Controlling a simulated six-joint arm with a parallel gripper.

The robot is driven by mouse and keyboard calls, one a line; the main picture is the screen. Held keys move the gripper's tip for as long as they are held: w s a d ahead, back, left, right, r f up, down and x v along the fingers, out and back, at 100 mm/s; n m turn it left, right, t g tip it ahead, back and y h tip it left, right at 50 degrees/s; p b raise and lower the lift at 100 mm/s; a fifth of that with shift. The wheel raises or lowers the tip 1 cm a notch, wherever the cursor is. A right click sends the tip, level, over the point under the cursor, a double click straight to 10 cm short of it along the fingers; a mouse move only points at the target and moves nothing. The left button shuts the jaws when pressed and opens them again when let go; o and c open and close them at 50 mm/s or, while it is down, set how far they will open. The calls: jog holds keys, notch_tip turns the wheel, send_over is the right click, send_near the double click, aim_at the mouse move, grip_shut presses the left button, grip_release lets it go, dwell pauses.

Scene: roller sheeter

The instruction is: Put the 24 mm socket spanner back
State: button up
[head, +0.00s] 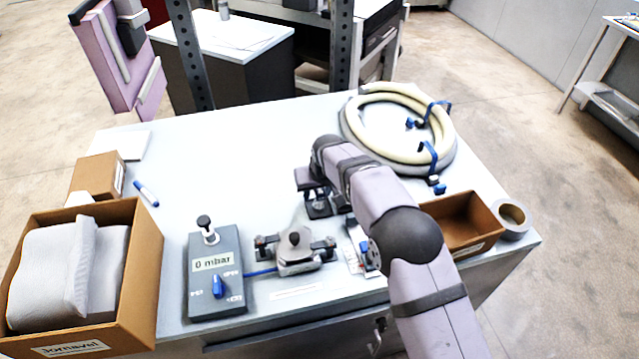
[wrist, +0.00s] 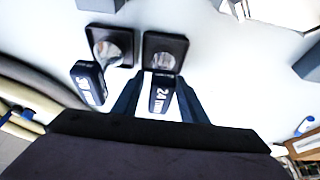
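The 24 mm socket spanner has a dark handle with a white "24 mm" label (wrist: 160,94), in the middle of the wrist view. A dark square block with a shiny round metal part (wrist: 163,53) shows just beyond it. I cannot tell whether the spanner is fully seated there. My gripper (wrist: 160,82) has one finger on each side of this handle, with narrow pale gaps showing beside it. In the head view my gripper (head: 312,185) is above the dark stand (head: 319,208), and the arm hides part of that area.
A second labelled handle (wrist: 88,83) stands close on the left, by another square block (wrist: 110,45). The hose coil (head: 352,135) lies behind, an open brown bin (head: 465,222) to the right. A clamp-like fixture (head: 296,250) and a grey gauge box (head: 216,275) stand in front.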

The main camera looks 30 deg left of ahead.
jog(key=b+v, duration=0.4)
jog(key=v, duration=0.8)
jog(key=w+d+f+m+h+b, duration=0.1)
jog(key=d+m, duration=0.1)
jog(key=d, duration=1.3)
jog(key=w+d+m+h+b, duration=0.1)
jog(key=w+d+m+b, duration=0.15)
jog(key=d, duration=1.25)
jog(key=s+d+f+m+g+p, duration=0.1)
jog(key=s+d+f, duration=0.3)
jog(key=s+d, duration=0.4)
jog(key=s+d+f+m+g+h+p, duration=0.1)
jog(key=s+d+f+m+g+p, duration=0.1)
jog(key=s+d, duration=0.6)
jog(key=shift+s+f+m+p, duration=0.3)
jog(key=shift+s+f+m, duration=0.65)
jog(key=shift+s, duration=2.65)
jog(key=shift+f, duration=0.2)
